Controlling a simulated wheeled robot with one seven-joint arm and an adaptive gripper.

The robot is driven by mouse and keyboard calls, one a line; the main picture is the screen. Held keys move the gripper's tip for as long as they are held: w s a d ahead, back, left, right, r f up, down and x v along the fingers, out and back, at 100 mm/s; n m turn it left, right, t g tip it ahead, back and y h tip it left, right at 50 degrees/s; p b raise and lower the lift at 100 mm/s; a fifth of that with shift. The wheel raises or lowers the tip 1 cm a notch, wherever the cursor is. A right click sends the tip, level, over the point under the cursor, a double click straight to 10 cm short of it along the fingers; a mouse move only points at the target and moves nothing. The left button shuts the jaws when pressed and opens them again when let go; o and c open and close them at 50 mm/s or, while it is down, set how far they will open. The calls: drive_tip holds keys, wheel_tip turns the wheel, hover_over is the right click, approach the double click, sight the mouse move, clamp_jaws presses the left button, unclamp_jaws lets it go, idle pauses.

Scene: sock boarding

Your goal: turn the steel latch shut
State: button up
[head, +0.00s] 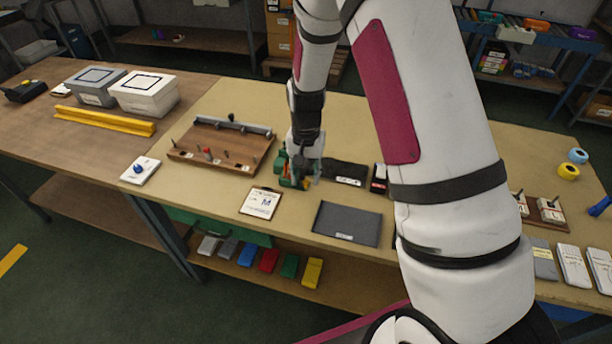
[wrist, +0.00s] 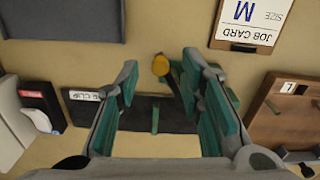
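The wooden board (head: 222,146) lies left of my gripper in the head view, with a grey bar (head: 234,125) along its back edge, a dark knob (head: 232,117) at the bar, several pegs and a red-topped piece (head: 207,153). I cannot tell which part is the steel latch. A corner of the board shows at the right of the wrist view (wrist: 268,118). My gripper (head: 297,178) is apart from the board, low over the table. In the wrist view its green-padded fingers (wrist: 159,72) stand wide apart. A yellow round piece (wrist: 161,66) shows between them, near the right finger.
A black strip (wrist: 170,113) with a white label lies below the fingers. A job card (head: 260,203) and a dark grey mat (head: 347,223) lie in front. Table is bare behind the board.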

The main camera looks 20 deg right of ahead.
drive_tip(key=shift+f, duration=0.45)
clamp_jaws()
